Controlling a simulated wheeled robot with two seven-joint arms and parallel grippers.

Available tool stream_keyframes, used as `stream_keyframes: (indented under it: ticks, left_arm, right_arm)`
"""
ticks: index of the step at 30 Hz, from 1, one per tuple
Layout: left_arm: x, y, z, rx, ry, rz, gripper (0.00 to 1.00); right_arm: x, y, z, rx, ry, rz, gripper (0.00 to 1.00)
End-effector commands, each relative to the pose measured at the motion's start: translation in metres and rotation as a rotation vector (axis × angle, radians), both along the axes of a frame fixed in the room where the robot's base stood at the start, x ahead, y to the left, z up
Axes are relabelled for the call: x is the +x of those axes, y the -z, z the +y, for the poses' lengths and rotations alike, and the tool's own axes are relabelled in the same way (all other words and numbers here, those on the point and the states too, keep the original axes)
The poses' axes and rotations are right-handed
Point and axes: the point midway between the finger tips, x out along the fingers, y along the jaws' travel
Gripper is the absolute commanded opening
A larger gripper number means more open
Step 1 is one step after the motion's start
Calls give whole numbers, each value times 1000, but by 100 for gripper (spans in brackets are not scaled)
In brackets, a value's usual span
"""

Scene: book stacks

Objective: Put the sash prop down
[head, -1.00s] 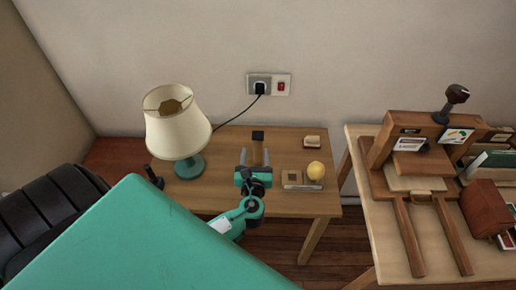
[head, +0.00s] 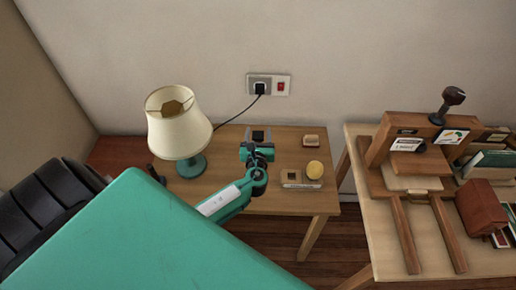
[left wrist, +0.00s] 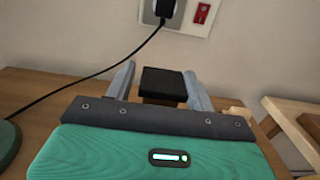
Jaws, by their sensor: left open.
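A small block with a black top and brown sides (head: 258,136), which I take to be the sash prop, is at the back of the wooden desk near the wall. In the left wrist view the block (left wrist: 163,84) is between the two grey fingers, with gaps beside it. My left gripper (head: 258,134) is open around it; its fingers reach forward to either side. The lower part of the block is hidden by the gripper body. My right gripper is not in view.
A cream-shaded lamp (head: 180,123) stands left of the gripper, its cord running to the wall socket (head: 260,86). A second table (head: 385,243) holds a wooden stand (head: 378,143) and books.

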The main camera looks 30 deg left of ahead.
Motion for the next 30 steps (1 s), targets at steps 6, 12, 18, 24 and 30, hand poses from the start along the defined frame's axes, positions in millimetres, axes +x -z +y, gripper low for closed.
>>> stream_keyframes:
  ticks: [6, 12, 18, 24, 30]
  left_arm:
    - [0, 0, 0, 0, 0, 0, 21]
    - [0, 0, 0, 0, 0, 0, 0]
    - [0, -1, 0, 1, 0, -1, 0]
    - [0, -16, 0, -1, 0, -3, 0]
    - [0, -62, 0, -2, 0, -7, 0]
  right_arm:
    - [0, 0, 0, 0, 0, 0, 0]
    - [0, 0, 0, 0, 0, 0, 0]
    - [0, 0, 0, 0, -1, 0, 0]
    - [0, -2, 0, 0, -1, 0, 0]
    - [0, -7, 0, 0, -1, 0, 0]
